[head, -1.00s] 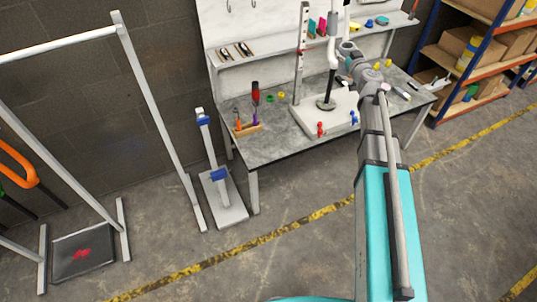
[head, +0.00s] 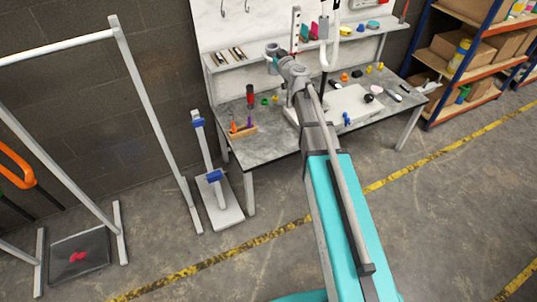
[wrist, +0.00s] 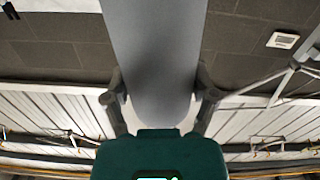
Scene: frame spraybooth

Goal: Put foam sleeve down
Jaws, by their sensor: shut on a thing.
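In the wrist view my gripper (wrist: 160,80) has one finger on each side of a long, smooth grey piece, which I take to be the foam sleeve (wrist: 156,45). The sleeve runs from the top of the picture to a rounded end just before the dark green palm. In the head view my arm reaches over the workbench, its wrist in front of the back panel. My fingers and the held sleeve are hidden or cannot be made out there.
The grey workbench (head: 270,150) carries a white board (head: 362,101), a wooden tool block (head: 243,131) and several small coloured parts. A shelf (head: 225,63) runs behind. A white stand with blue clamps (head: 222,212) is left of the bench. Open floor lies in front.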

